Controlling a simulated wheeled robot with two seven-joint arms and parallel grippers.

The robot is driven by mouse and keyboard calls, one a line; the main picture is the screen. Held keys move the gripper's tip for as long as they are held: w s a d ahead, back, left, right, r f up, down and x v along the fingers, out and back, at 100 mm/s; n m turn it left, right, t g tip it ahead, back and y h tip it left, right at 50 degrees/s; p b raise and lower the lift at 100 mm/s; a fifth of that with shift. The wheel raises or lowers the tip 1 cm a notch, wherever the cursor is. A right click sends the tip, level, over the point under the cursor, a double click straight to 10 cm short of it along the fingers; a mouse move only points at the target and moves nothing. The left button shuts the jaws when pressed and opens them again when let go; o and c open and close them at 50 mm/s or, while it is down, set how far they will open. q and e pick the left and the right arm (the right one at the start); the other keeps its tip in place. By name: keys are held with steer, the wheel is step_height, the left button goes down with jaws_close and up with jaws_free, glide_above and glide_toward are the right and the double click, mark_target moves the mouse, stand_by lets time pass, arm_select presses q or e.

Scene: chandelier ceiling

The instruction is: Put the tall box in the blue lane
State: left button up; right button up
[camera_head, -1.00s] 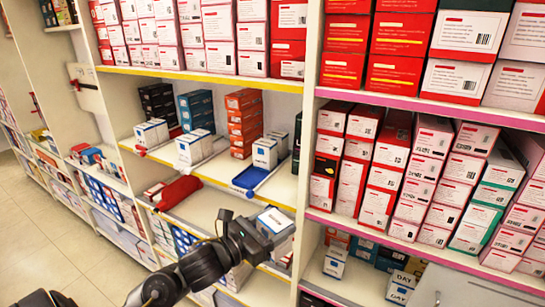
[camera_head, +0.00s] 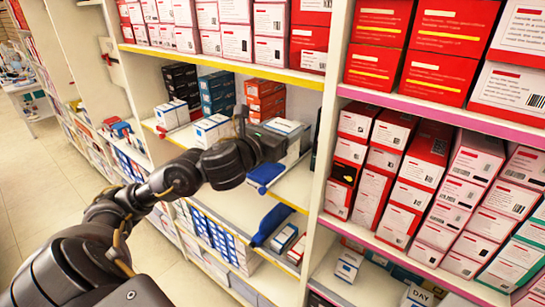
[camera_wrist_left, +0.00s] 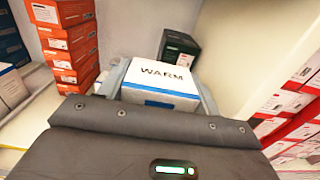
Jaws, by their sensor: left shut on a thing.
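My left gripper (camera_head: 262,140) is shut on a white box (camera_head: 285,127) at the upper open shelf, above the blue lane (camera_head: 265,173). In the left wrist view the held box (camera_wrist_left: 165,80) reads WARM on its top and has a blue band, with a gripper finger on each side. The front of the blue lane sticks out below the gripper; its inside is mostly hidden by my gripper and the box. I cannot tell whether the held box touches the lane. My right gripper is not in view.
Orange boxes (camera_head: 265,100) are stacked left of the lane, and a dark green box (camera_wrist_left: 178,48) stands behind the held box. White boxes (camera_head: 212,130) stand in a lane to the left. A white upright panel (camera_head: 330,110) bounds the right; a yellow-edged shelf (camera_head: 235,67) lies above.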

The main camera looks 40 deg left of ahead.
arm_select(q)
steer(key=w+a+f+b, duration=0.4)
steer(key=w+a+f, duration=0.2)
steer(key=a+f, duration=0.2)
steer(key=shift+a, duration=0.55)
steer(key=f, duration=0.1)
steer(key=f+b, duration=0.1)
steer(key=f, duration=0.1)
steer(key=f+b, duration=0.1)
steer(key=shift+w+a+f, duration=0.15)
steer(key=shift+w+a, duration=0.05)
steer(key=shift+a, duration=0.15)
